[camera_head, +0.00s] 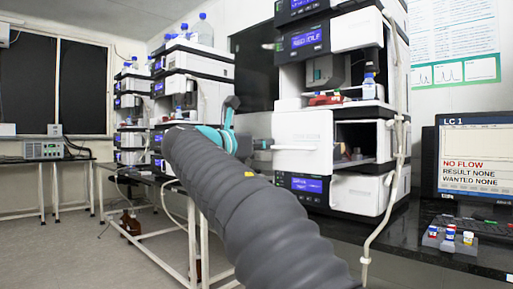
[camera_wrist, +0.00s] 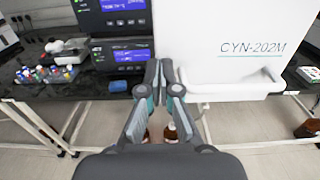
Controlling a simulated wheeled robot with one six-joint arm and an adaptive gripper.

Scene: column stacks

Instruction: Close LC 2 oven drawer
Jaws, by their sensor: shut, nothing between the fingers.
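A large white front panel marked CYN-202M (camera_wrist: 222,25), with a handle lip (camera_wrist: 235,86), fills the right of the wrist view. It looks nearer than the dark units at its left. I cannot tell how far it stands out, or whether it is the LC 2 oven drawer. My gripper (camera_wrist: 158,66) is shut and empty just left of the panel's lower edge; contact cannot be made out. In the head view my gripper (camera_head: 262,144) shows small beyond my arm, near a white panel (camera_head: 304,136) on the right stack. My arm hides part of the middle stack (camera_head: 188,80).
Dark units with blue displays (camera_wrist: 125,55) stand left of the panel on a black bench. A vial rack (camera_wrist: 48,75) lies farther left. In the head view a monitor (camera_head: 478,160) reading LC 1 and small vials (camera_head: 450,235) stand right. A pale hose (camera_head: 385,210) hangs down the right stack.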

